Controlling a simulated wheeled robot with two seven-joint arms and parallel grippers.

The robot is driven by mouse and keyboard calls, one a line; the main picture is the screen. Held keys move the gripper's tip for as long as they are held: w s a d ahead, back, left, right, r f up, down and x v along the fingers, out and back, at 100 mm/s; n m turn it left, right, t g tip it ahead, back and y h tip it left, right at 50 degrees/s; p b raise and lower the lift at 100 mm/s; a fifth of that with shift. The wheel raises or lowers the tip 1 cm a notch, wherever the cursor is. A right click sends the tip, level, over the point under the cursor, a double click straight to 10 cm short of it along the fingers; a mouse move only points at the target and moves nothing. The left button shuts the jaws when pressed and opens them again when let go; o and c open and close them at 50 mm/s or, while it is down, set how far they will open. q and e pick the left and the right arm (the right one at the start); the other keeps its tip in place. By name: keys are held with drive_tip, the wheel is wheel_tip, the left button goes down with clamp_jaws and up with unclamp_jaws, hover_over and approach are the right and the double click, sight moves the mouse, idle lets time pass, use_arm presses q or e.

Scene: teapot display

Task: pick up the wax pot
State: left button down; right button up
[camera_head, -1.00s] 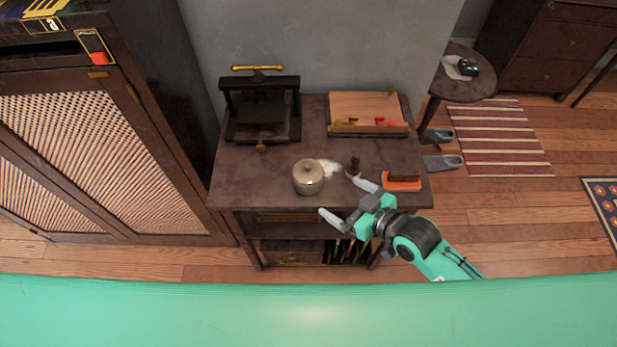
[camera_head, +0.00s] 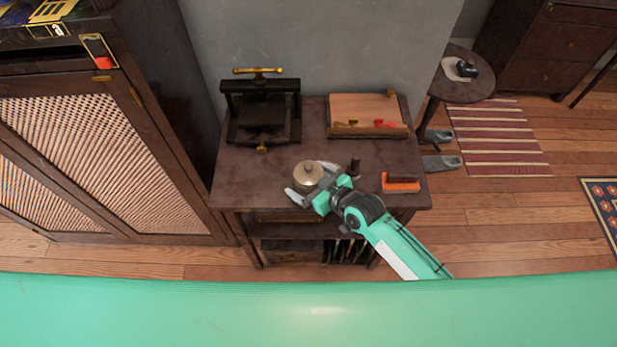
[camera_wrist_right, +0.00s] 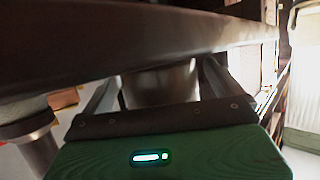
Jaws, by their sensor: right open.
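The wax pot (camera_head: 308,174) is a small beige lidded pot with a knob, upright near the front edge of the dark table (camera_head: 240,178). My right gripper (camera_head: 308,182) is open, its two pale fingers on either side of the pot, one at its front left and one at its back right. In the right wrist view the pot (camera_wrist_right: 160,82) shows as a shaded rounded body between the fingers. I cannot tell if either finger touches it. My left gripper is not in view.
A black press (camera_head: 262,112) stands at the table's back left, and a wooden board frame (camera_head: 366,114) at the back right. A small dark stamp-like object (camera_head: 354,167) and an orange-based block (camera_head: 401,184) stand to the right of my gripper.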

drive_tip(key=shift+w+a+f, duration=0.15)
drive_tip(key=shift+w, duration=0.05)
drive_tip(key=c, duration=1.4)
